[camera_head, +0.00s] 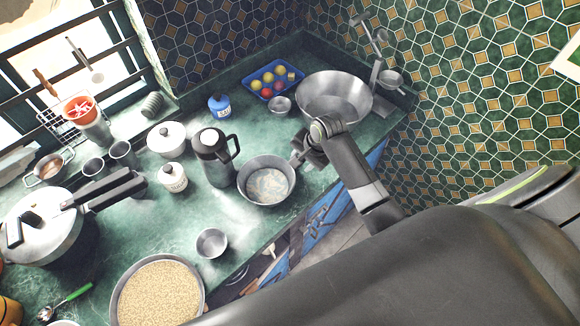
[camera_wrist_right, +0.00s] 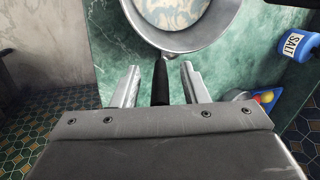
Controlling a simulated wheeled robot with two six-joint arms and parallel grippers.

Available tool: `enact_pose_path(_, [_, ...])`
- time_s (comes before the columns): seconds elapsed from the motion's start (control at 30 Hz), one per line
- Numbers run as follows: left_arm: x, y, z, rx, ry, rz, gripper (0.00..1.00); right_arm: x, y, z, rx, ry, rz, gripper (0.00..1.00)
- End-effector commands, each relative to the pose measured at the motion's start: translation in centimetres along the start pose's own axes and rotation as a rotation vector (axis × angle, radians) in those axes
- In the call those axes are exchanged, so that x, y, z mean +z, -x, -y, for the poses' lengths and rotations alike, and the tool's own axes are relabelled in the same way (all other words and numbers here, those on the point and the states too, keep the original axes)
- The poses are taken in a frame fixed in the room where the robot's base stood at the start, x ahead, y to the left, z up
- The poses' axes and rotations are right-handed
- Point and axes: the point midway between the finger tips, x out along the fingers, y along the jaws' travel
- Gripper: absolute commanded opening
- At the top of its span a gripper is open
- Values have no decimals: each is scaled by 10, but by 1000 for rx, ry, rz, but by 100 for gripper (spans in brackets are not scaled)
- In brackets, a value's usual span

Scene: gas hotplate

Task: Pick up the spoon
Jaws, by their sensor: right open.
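A spoon with a green handle (camera_head: 70,299) lies on the green counter at the lower left of the head view, beside the big pan of grain. It is far from my right gripper (camera_head: 303,152), which is over the counter near the frying pan (camera_head: 266,180). In the right wrist view the right gripper (camera_wrist_right: 161,70) is open. The pan's black handle (camera_wrist_right: 160,82) lies between its two fingers, with gaps on both sides. The spoon does not show in the wrist view. My left gripper is not in view.
A pan of grain (camera_head: 160,292), a small metal bowl (camera_head: 211,243), a pressure cooker (camera_head: 42,226) and a dark jug (camera_head: 213,158) stand on the counter (camera_head: 185,222). A large metal bowl (camera_head: 334,97) is at the back right. A blue salt container (camera_wrist_right: 297,46) shows in the wrist view.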

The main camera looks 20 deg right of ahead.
Motion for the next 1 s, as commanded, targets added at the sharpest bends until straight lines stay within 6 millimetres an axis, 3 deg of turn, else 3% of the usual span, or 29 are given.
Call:
enact_pose_path(0.27, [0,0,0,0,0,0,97,0,-3,0,-1,0,-1,40])
enact_pose_path(0.6, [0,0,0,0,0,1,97,0,-2,0,-1,0,-1,0])
enact_pose_path(1.0, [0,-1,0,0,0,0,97,0,-2,0,-1,1,-2,0])
